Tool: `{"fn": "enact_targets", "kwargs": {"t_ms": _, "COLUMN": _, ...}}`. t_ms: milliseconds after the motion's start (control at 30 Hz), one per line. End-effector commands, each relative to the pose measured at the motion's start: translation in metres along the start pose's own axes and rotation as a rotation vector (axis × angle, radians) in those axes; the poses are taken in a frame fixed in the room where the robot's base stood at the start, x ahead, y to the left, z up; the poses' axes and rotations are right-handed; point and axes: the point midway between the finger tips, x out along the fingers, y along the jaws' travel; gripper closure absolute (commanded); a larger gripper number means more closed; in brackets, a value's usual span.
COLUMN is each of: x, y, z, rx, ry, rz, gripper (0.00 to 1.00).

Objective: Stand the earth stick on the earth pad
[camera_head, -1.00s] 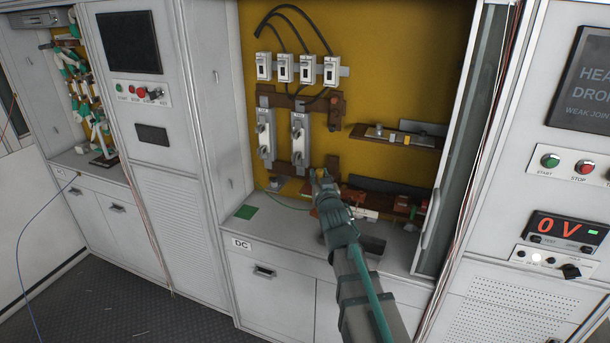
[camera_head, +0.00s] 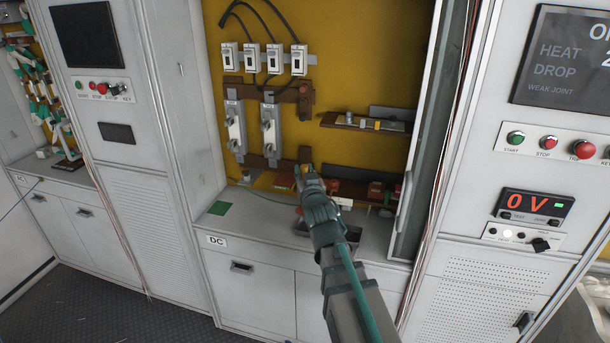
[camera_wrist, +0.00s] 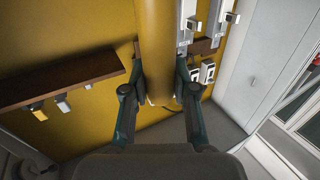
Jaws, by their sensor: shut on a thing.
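The earth stick shows as a thick yellow rod (camera_wrist: 164,45) between my fingers in the wrist view. My gripper (camera_wrist: 160,70) is shut on it. In the head view my gripper (camera_head: 304,176) is over the DC bench, in front of the yellow back panel, and hides most of the stick. The earth pad looks to be the flat green square (camera_head: 219,208) on the bench's left part. It is bare, and my gripper is to its right and apart from it. A thin green wire runs along the bench towards my gripper.
Two grey fuse holders (camera_head: 270,134) hang on the back panel behind the bench. A brown shelf (camera_head: 340,121) with small parts is to their right. Red and brown blocks (camera_head: 376,191) crowd the bench's right side. A cabinet wall bounds the bench at left.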

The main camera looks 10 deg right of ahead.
Motion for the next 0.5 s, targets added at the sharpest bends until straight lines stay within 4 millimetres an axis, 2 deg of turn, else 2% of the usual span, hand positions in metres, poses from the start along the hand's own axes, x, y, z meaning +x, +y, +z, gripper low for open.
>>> {"fn": "enact_targets", "kwargs": {"t_ms": 267, "x": 0.027, "y": -0.005, "z": 0.007, "rx": -0.001, "ry": -0.002, "rz": 0.012, "gripper": 1.00}}
{"fn": "enact_targets", "kwargs": {"t_ms": 500, "x": 0.067, "y": -0.013, "z": 0.015, "rx": -0.003, "ry": -0.006, "rz": 0.043, "gripper": 1.00}}
